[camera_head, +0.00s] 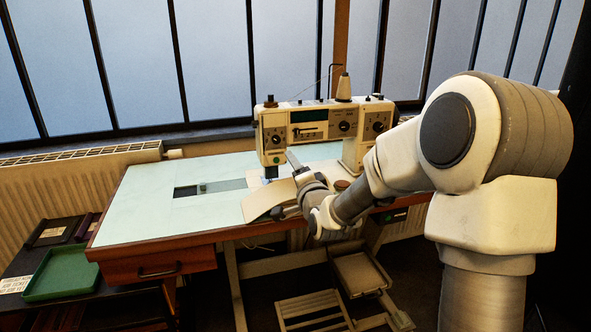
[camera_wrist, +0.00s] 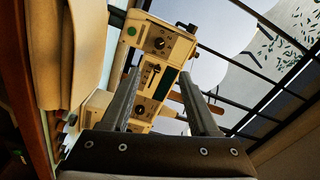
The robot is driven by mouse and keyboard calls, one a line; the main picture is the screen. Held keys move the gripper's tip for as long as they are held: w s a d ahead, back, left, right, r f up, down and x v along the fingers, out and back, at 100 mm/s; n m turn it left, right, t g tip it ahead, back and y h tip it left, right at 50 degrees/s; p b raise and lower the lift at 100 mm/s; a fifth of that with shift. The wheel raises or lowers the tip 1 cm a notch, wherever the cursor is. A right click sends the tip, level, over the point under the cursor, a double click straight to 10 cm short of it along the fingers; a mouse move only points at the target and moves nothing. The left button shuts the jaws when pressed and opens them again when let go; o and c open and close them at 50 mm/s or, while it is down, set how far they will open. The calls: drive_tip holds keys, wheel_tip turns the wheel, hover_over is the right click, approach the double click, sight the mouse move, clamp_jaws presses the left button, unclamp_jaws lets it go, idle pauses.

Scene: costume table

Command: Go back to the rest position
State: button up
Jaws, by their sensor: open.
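My gripper (camera_wrist: 162,100) shows in the wrist view with its two dark fingers apart and nothing between them. In the head view my arm reaches from the right toward the front edge of the sewing table (camera_head: 140,205). The gripper end there is small and partly hidden by my own wrist, beside a pale flat piece (camera_head: 266,199) on the table. A cream sewing machine (camera_head: 290,131) stands on the table behind my wrist. The machine also appears, tilted, beyond the fingers in the wrist view (camera_wrist: 160,45).
A green tray (camera_head: 62,272) lies on a low dark surface at the left. A wooden drawer (camera_head: 158,268) is under the table's left front. A pedal frame (camera_head: 312,310) stands below. A radiator (camera_head: 75,175) and windows are behind. The table's left top is mostly clear.

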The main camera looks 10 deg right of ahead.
drive_tip(key=shift+s, duration=0.1)
idle(0.4)
drive_tip(key=s+d+n+g+h+p, duration=0.15)
drive_tip(key=s+n+g, duration=0.5)
drive_tip(key=s, duration=1.35)
drive_tip(key=s+d+n+g+h+b, duration=0.15)
drive_tip(key=s+n+g, duration=0.5)
drive_tip(key=s, duration=1.35)
wheel_tip(320, 180, up, 24)
drive_tip(key=p, duration=2.5)
drive_tip(key=shift+w+t, duration=0.35)
drive_tip(key=shift+t, duration=0.05)
